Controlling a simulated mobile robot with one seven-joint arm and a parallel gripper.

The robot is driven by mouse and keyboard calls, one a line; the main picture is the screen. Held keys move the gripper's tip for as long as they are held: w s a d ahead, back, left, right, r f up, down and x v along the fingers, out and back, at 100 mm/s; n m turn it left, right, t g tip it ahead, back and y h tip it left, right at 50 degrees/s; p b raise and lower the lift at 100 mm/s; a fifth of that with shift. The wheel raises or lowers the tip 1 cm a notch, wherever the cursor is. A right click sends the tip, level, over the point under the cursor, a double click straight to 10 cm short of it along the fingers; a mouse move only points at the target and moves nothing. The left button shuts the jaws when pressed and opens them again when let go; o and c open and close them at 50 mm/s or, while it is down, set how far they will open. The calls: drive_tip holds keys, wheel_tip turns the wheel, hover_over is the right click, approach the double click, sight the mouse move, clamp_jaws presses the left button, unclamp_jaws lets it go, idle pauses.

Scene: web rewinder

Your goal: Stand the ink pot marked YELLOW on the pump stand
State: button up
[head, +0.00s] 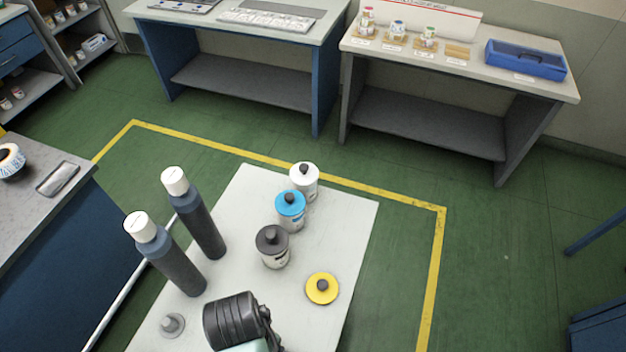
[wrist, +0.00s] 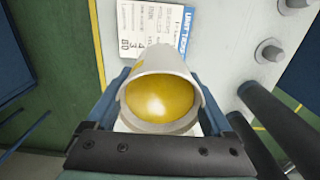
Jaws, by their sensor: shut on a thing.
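In the wrist view my gripper (wrist: 161,80) is shut on a pale, round, open pot (wrist: 162,62). Its mouth faces the camera and shows shiny yellow inside. The marking on it is too small or turned away to read. In the head view the held pot is hidden behind my arm at the bottom. A yellow lid (head: 322,288) with a dark knob lies on the white table (head: 345,215). A printed label card (wrist: 150,30) lies on the pale surface beyond the pot. I cannot tell for sure which part is the pump stand.
White-lidded (head: 304,181), blue-lidded (head: 290,209) and black-lidded (head: 272,246) pots stand in a row on the table. Two dark cylinders with white caps (head: 190,215) rise at its left. A grey stud (head: 172,325) is at the front left. Benches line the back wall.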

drive_tip(key=w+d+n+b, duration=0.4)
drive_tip(key=w+d, duration=0.4)
drive_tip(key=d, duration=0.1)
drive_tip(key=shift+w+d+f, duration=0.3)
drive_tip(key=shift+a, duration=0.1)
